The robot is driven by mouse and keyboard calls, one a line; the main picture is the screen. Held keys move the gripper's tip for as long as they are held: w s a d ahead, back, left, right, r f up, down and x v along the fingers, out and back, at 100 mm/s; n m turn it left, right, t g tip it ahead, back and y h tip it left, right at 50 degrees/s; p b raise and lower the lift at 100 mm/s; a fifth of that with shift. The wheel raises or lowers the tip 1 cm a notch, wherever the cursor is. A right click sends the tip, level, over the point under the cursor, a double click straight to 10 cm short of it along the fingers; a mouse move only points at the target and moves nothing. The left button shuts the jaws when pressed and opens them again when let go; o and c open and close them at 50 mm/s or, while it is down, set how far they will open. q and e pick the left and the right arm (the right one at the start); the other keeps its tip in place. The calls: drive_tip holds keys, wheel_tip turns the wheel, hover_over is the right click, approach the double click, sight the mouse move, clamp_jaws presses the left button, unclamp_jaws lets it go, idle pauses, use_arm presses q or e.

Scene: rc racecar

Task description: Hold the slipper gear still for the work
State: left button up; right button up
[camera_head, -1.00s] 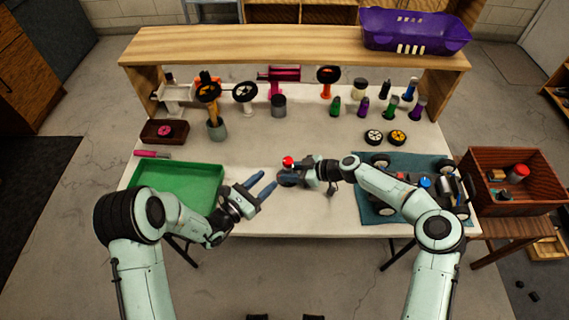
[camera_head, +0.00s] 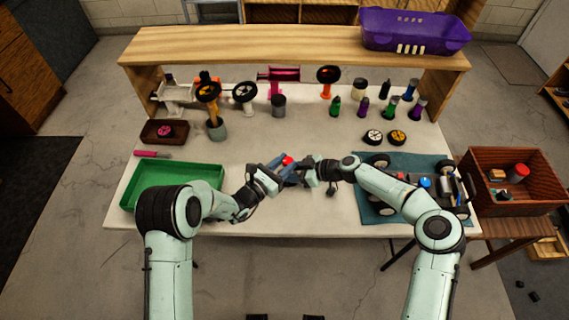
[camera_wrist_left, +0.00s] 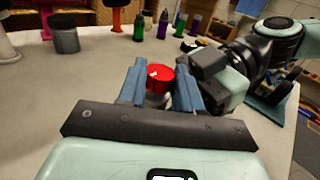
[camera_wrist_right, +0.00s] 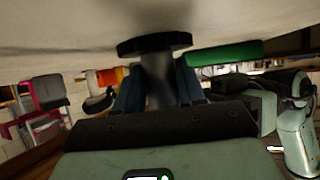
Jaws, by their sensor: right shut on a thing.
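A round red part (camera_head: 287,160) sits on top of an upright piece near the table's middle; whether it is the slipper gear I cannot tell. In the left wrist view the red part (camera_wrist_left: 160,77) is between my left gripper's (camera_wrist_left: 160,88) fingers, which are apart around it. My left gripper (camera_head: 280,166) comes from the left in the head view. My right gripper (camera_wrist_right: 157,88) is shut on a dark column (camera_wrist_right: 158,72) with a wide round disc (camera_wrist_right: 154,44) by the tabletop. In the head view the grippers hide most of this piece.
A green tray (camera_head: 178,164) lies at left, with a small brown tray (camera_head: 152,138) holding a pink wheel-like part behind it. The car chassis (camera_head: 430,185) rests on a teal mat at right. Tools and bottles line the back. Clear tabletop lies behind the grippers.

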use_arm(q)
drive_tip(key=shift+c, duration=0.3)
drive_tip(key=shift+w+a+m+g+h, duration=0.1)
drive_tip(key=shift+a+m+g+h, duration=0.05)
drive_tip(key=shift+m+g+h, duration=0.7)
drive_tip(key=o, duration=0.8)
drive_tip(key=v, duration=1.2)
